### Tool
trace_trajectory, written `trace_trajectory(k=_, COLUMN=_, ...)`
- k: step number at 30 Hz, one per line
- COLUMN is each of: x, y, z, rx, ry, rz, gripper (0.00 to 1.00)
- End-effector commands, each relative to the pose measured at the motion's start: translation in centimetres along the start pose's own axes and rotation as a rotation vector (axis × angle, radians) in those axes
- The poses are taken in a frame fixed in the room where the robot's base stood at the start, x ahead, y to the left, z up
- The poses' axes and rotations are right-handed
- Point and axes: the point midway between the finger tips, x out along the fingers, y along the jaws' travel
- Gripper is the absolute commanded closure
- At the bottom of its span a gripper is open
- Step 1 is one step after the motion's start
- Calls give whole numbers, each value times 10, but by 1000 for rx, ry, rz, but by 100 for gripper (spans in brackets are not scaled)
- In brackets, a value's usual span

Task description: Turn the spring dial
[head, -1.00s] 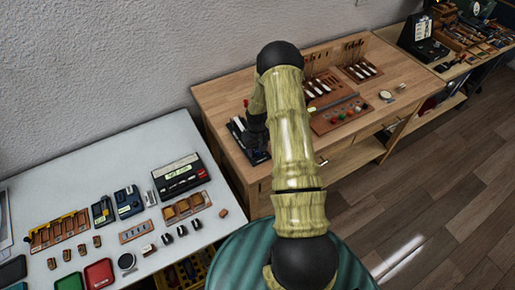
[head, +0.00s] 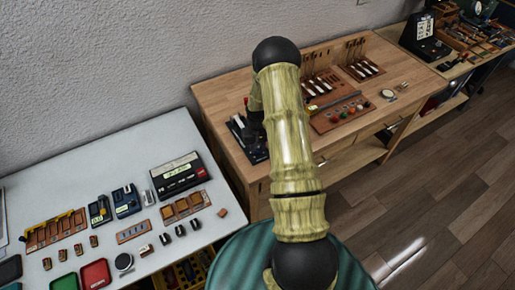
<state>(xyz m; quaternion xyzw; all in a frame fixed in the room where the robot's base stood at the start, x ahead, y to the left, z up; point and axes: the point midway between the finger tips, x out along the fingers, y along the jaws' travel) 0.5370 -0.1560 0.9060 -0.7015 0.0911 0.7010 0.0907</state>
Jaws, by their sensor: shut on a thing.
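A dark device (head: 240,127) with a small red part stands at the left end of the wooden bench. My gripper (head: 256,127) is down at this device, largely behind my arm. It is shut on what seems to be the spring dial there. The dial's face and the fingertips are too small and too covered to make out, so I cannot tell how far the dial is turned.
The wooden bench (head: 225,95) also bears tool racks (head: 355,62) and a board with coloured knobs (head: 340,112). A white table (head: 120,160) at left holds trays, small devices and a black box (head: 179,176). Floor at right is clear.

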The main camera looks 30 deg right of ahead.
Motion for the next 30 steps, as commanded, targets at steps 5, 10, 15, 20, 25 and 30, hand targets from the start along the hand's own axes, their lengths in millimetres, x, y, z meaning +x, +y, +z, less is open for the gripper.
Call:
trace_trajectory(k=5, x=0, y=0, z=1, rx=-1, ry=-3, rz=0, gripper=58)
trace_trajectory(k=10, x=0, y=-1, z=0, rx=-3, ry=-2, rz=0, gripper=51)
trace_trajectory(k=15, x=-1, y=-1, z=0, rx=-4, ry=-1, rz=0, gripper=51)
trace_trajectory(k=20, x=-9, y=0, z=-1, rx=-3, ry=2, rz=0, gripper=51)
trace_trajectory(k=25, x=-29, y=0, z=-1, rx=-3, ry=3, rz=0, gripper=51)
trace_trajectory(k=30, x=-56, y=0, z=-1, rx=-3, ry=3, rz=0, gripper=51)
